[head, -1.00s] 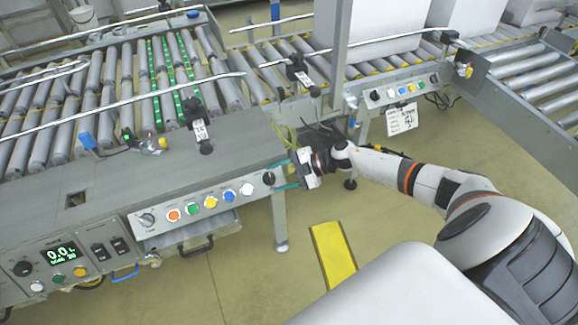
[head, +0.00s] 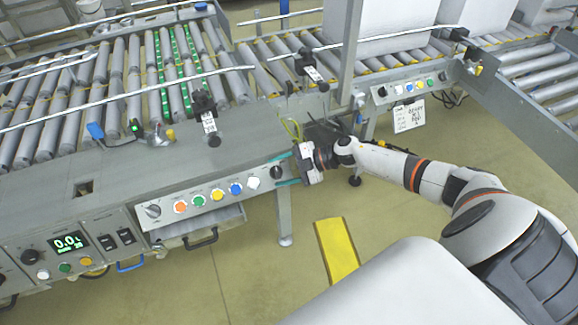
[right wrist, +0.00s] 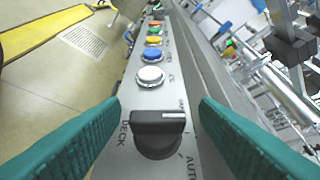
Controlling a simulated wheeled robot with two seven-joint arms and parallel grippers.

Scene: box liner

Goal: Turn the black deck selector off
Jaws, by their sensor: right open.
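The black deck selector (head: 277,172) is the knob at the right end of the grey control panel (head: 218,205). In the right wrist view the selector (right wrist: 157,138) has a bar handle lying crosswise, with a white mark at its right end. "DECK" is printed to its left and "AUTO" at its lower right; another label above right is too small to read surely. My right gripper (head: 284,169) is open, its teal fingers on either side of the selector. In the wrist view the open fingers (right wrist: 159,104) show a gap on both sides of the handle. My left gripper is out of view.
White (right wrist: 150,77) and blue (right wrist: 152,55) buttons sit beside the selector, with several others further along. Roller conveyors (head: 120,90) run behind the panel. A second button panel (head: 408,88) is at the upper right. A yellow floor strip (head: 337,250) lies on clear floor.

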